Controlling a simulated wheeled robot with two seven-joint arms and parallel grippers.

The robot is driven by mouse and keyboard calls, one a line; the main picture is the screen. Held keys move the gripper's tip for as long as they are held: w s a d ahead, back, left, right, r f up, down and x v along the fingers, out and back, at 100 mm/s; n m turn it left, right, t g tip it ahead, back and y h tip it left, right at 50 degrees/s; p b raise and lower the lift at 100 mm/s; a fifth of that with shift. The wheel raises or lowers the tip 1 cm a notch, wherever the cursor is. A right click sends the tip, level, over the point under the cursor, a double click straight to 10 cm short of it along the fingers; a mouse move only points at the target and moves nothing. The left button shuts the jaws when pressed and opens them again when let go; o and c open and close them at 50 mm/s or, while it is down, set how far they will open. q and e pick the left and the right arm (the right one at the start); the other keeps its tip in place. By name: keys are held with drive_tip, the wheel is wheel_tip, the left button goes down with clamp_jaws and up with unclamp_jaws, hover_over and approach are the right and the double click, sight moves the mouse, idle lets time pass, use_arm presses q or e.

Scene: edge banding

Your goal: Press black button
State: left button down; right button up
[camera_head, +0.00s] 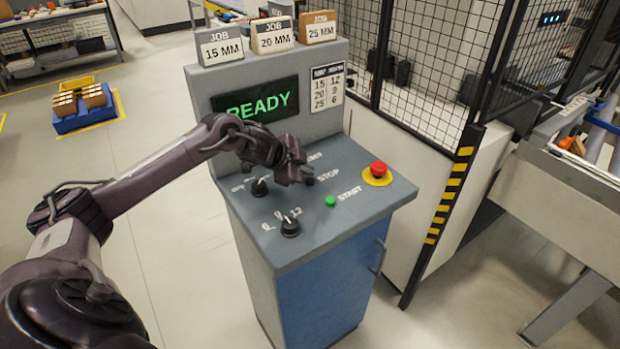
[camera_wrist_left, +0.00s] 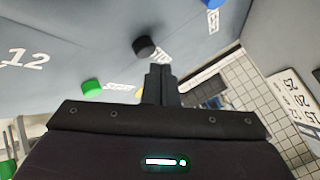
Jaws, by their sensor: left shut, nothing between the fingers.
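The black button (camera_head: 309,180) is on the sloped top of the grey console (camera_head: 352,212), beside the word STOP. In the left wrist view the black button (camera_wrist_left: 144,47) stands just beyond my fingertips, slightly to the left. My left gripper (camera_head: 294,176) is over the console top, close to the button and partly covering that area. In the left wrist view its fingers (camera_wrist_left: 160,70) are together, with nothing between them. I cannot tell whether they touch the button. My right gripper is in neither view.
A green START button (camera_head: 330,201) and a red emergency button (camera_head: 378,169) are nearby. Two black knobs (camera_head: 290,227) (camera_head: 260,187) sit to the left. A blue button (camera_wrist_left: 212,3) shows in the wrist view. The screen (camera_head: 255,102) reads READY.

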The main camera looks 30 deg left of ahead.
sight(306, 183)
use_arm(q)
wheel_tip(306, 183, up, 5)
drive_tip(key=p, duration=0.4)
drive_tip(key=shift+r+p, duration=0.1)
drive_tip(key=shift+p, duration=0.25)
idle(0.6)
